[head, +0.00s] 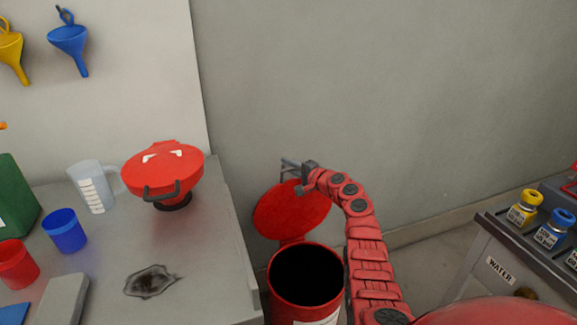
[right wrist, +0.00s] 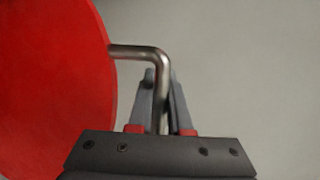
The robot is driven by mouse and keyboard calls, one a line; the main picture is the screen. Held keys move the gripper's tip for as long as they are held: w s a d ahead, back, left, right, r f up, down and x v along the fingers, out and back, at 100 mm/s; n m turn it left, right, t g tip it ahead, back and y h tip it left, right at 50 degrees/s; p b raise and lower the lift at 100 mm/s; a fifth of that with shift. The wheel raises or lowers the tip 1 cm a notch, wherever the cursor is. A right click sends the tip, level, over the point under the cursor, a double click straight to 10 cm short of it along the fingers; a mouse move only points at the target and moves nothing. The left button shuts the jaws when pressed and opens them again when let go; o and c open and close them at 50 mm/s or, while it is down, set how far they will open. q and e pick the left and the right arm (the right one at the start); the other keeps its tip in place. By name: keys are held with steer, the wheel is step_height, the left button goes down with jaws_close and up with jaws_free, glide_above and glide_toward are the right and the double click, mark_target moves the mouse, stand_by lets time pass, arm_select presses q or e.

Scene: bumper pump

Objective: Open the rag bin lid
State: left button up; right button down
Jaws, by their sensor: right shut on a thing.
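The rag bin (head: 307,299) is a red round bin on the floor to the right of the bench, with its dark inside showing. Its red lid (head: 283,213) stands raised, tilted back behind the opening. The lid also fills the left side of the right wrist view (right wrist: 45,90). My right gripper (head: 293,166) is at the lid's upper edge. In the right wrist view its fingers (right wrist: 162,105) are shut around the bent metal lid handle (right wrist: 150,54). My left gripper is not in view.
A grey bench (head: 210,270) on the left holds a red bumper-like pot (head: 160,170), a clear measuring jug (head: 95,185), cups and a dark stain. A grey cabinet (head: 490,262) labelled WATER with small bottles stands at the right. Floor shows between bin and cabinet.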

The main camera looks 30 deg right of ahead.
steer(key=shift+n+t, duration=0.4)
steer(key=shift+t, duration=0.5)
steer(key=s+b, duration=0.1)
steer(key=s, duration=0.2)
steer(key=s+a+f+b, duration=0.1)
steer(key=s, duration=0.1)
steer(key=shift+s+a+b, duration=0.1)
steer(key=shift+s+b, duration=0.15)
steer(key=shift+b, duration=0.1)
steer(key=shift+s+a+r, duration=0.15)
steer(key=shift+s+a, duration=0.05)
steer(key=shift+s, duration=0.35)
